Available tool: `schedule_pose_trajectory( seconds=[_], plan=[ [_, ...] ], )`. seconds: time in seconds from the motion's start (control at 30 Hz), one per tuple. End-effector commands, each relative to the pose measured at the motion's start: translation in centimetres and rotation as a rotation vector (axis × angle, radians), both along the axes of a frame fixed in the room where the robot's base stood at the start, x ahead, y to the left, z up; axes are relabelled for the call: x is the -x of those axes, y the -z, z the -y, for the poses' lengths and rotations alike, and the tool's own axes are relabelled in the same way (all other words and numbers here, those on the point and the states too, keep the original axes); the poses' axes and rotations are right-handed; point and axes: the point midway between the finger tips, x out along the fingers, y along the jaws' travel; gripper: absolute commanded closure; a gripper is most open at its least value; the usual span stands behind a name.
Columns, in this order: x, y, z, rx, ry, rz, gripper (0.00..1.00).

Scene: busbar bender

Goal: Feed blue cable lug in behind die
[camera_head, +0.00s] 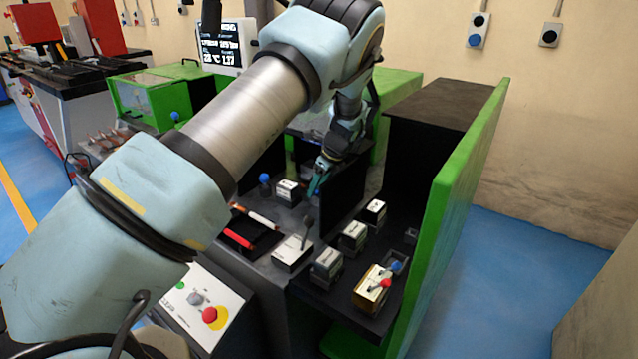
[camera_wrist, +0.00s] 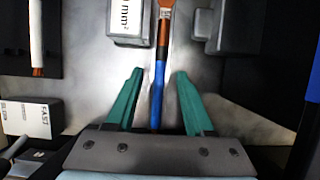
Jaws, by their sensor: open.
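My gripper (camera_wrist: 159,76) has two teal fingers spread apart in the wrist view. A thin strip with a blue sleeve and an orange-copper upper part, apparently the blue cable lug (camera_wrist: 158,88), runs between the fingers with a gap on each side. Its upper end passes between a white box (camera_wrist: 127,20) and a grey block (camera_wrist: 236,25). I cannot tell whether that block is the die. In the head view my gripper (camera_head: 318,182) is low over the dark machine bed beside a black upright panel (camera_head: 342,203); the lug is not discernible there.
Labelled blocks (camera_head: 354,236) stand on the dark bed to the right, with a gold box (camera_head: 373,290) near the front. A green side wall (camera_head: 462,190) closes the right side. A black tray (camera_head: 250,238) with a red pen lies left. A control panel (camera_head: 200,300) is in front.

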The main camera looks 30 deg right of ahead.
Motion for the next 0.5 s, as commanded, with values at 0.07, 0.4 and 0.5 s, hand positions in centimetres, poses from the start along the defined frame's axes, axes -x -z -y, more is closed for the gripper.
schedule_pose_trajectory(
  seconds=[0.07,0.4,0.5],
  plan=[
    [0.00,0.00,-0.01,0.000,0.000,0.000,0.49],
    [0.02,-0.01,-0.01,-0.001,0.000,0.000,0.88],
    [0.02,-0.01,-0.01,-0.001,0.000,0.000,0.99]
  ],
)
